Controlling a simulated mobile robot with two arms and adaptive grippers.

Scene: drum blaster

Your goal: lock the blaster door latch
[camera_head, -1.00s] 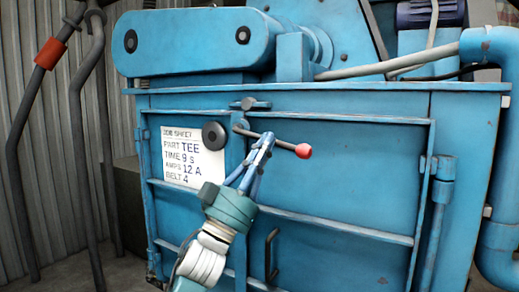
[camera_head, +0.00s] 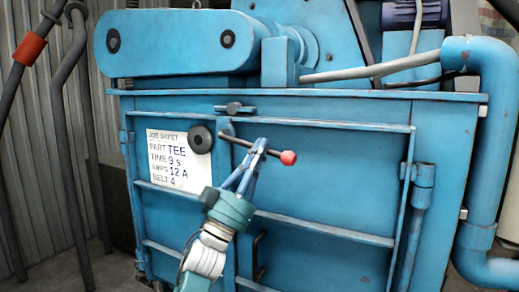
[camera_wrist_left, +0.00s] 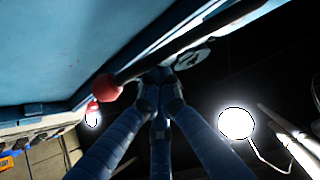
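The blaster door (camera_head: 330,180) is a blue panel on the front of the blue machine and looks shut. Its latch (camera_head: 235,137) is a dark bar with a red ball (camera_head: 288,158) at its right end, sloping slightly down to the right. My left gripper (camera_head: 259,146) reaches up from below, with its fingers closed together around the bar just left of the red ball. In the left wrist view, the finger tips (camera_wrist_left: 160,78) meet at the bar beside the red ball (camera_wrist_left: 107,88). The exact finger contact is partly hidden. My right gripper is not in view.
A black round knob (camera_head: 201,139) and a white job sheet (camera_head: 178,158) are left of the latch. A small catch (camera_head: 235,108) sits above it, and a door handle (camera_head: 259,256) below. Blue pipework (camera_head: 490,150) stands at the right, dark metal legs (camera_head: 70,150) at the left.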

